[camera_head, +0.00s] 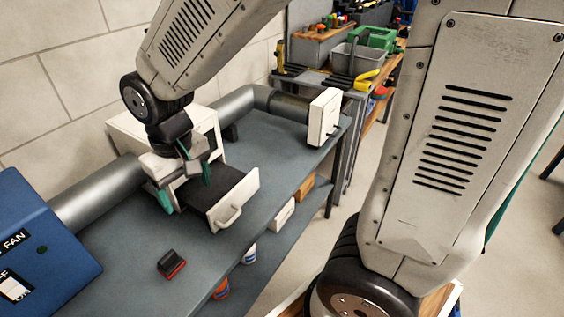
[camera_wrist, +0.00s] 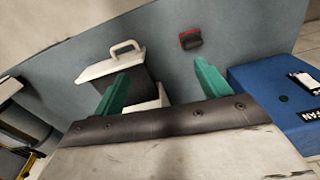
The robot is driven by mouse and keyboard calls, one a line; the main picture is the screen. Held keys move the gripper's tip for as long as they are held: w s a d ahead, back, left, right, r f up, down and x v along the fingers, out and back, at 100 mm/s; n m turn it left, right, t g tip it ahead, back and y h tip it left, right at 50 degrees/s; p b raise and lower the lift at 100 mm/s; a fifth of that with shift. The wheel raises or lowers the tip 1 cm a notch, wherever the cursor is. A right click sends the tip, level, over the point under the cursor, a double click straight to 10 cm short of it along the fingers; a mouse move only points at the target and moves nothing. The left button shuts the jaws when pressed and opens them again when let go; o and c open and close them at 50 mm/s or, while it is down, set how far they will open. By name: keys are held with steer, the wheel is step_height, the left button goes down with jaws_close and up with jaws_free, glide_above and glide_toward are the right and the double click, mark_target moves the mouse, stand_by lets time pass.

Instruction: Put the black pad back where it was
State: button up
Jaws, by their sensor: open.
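My gripper (camera_head: 186,190) has two teal fingers, spread apart with nothing seen between them. It is over the left side of an open drawer (camera_head: 237,202) in a white box (camera_head: 125,126) on the bench. A flat black surface (camera_head: 222,187) fills the visible inside of the drawer; I cannot tell whether it is the black pad or the drawer's floor. In the wrist view the fingers (camera_wrist: 158,78) reach toward the drawer front (camera_wrist: 108,66). A small black block with a red base (camera_head: 171,264) lies on the bench in front, apart from my gripper.
A grey duct (camera_head: 97,194) runs along the wall into the white box. A blue fan box (camera_head: 42,245) stands at the left. A white box-like end piece (camera_head: 323,117) sits on the far end of the bench (camera_head: 270,150). The bench around the red-based block is clear.

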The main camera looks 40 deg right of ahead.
steer(key=s+d+r+m, duration=0.1)
steer(key=s+d+r, duration=0.4)
steer(key=s, duration=0.3)
steer(key=s+d+r+m, duration=0.1)
steer(key=s+d+r, duration=0.4)
steer(key=s+d, duration=0.2)
steer(key=shift+s+t, duration=0.4)
steer(key=shift+s, duration=0.15)
